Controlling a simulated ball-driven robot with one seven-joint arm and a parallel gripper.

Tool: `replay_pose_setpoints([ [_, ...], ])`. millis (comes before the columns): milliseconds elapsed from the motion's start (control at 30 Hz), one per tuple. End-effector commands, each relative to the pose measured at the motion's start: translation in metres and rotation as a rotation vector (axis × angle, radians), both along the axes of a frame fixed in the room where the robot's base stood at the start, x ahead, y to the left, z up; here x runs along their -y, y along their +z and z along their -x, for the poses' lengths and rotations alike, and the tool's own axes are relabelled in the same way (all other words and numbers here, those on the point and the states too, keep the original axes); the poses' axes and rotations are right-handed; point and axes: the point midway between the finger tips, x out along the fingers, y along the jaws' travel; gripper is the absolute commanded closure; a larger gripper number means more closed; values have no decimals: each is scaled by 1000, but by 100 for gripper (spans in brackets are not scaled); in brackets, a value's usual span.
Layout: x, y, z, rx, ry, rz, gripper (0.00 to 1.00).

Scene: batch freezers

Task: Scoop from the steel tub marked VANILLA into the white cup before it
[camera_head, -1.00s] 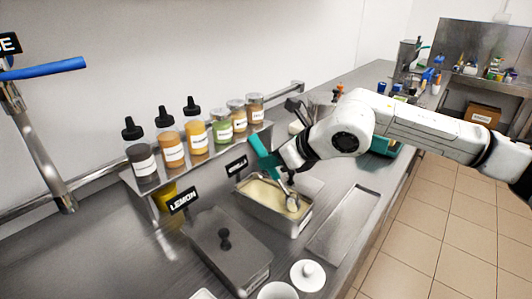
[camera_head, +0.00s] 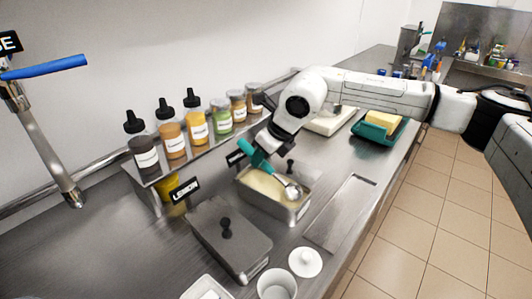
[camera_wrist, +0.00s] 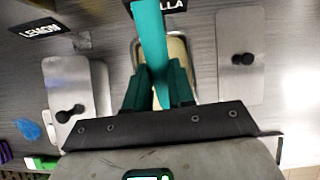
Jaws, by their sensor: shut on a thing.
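My gripper (camera_wrist: 157,88) is shut on the teal handle of a scoop (camera_wrist: 152,40). The scoop's shiny metal bowl (camera_head: 292,191) is over the tub's front right part, at about rim height. I cannot tell whether it touches the ice cream or holds any. A white cup (camera_head: 277,287) stands at the bottom edge, partly cut off, its inside looking empty.
The lidded LEMON tub (camera_head: 228,240) stands left of the open tub. A steel lid with a black knob (camera_wrist: 243,58) lies right of the tub. Several bottles and jars (camera_head: 197,128) line the shelf behind.

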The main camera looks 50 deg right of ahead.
Motion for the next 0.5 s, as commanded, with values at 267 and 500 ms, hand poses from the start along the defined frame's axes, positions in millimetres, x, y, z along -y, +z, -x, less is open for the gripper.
replay_pose_setpoints([
  [267, 0, 18, -5, 4, 0, 0, 100],
  [500, 0, 33, -10, 4, -1, 0, 100],
])
